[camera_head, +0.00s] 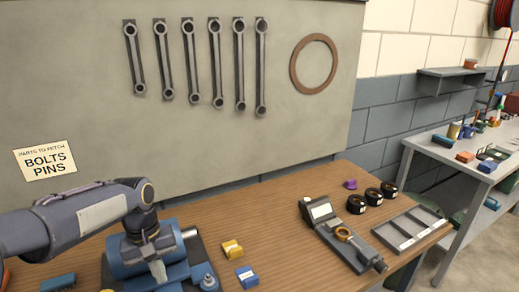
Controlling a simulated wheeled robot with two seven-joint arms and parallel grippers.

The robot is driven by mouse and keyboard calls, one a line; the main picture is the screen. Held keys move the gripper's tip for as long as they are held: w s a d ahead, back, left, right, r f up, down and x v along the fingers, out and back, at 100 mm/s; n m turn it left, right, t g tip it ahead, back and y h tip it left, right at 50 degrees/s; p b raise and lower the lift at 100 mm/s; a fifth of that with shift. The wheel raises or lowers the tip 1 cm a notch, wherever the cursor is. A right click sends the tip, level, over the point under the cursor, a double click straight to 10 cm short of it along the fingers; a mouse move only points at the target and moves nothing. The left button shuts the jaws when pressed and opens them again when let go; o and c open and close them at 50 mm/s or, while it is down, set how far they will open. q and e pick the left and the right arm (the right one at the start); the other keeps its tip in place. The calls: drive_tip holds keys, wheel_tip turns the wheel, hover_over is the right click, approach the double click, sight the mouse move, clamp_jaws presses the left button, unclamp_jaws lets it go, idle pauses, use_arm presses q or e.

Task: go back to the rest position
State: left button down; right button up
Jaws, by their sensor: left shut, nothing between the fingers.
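My left gripper (158,270) comes in from the left on its grey arm and points down over the blue machine casing (122,258). It is shut with nothing held. It hides part of the casing, and I cannot tell whether its fingertips touch it. My right gripper is out of view.
A yellow block (232,249) and a blue block (247,276) lie right of the casing. A grey measuring device (336,236), several dark rings and a grey divided tray (410,230) stand farther right on the wooden table (275,215). A grey tool board (180,120) rises behind.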

use_arm(q)
drive_tip(key=s+d+r+m+t+h, duration=0.1)
drive_tip(key=s+d+m+t, duration=0.1)
drive_tip(key=s, duration=0.7)
drive_tip(key=s+d+m+t+h, duration=0.1)
drive_tip(key=s+d+m+t, duration=0.1)
drive_tip(key=s, duration=0.7)
drive_tip(key=d+t, duration=0.1)
drive_tip(key=t, duration=0.1)
drive_tip(key=shift+s+d+r+t, duration=0.25)
drive_tip(key=shift+d+r+t, duration=0.1)
drive_tip(key=shift+d+t, duration=0.05)
drive_tip(key=shift+a, duration=0.1)
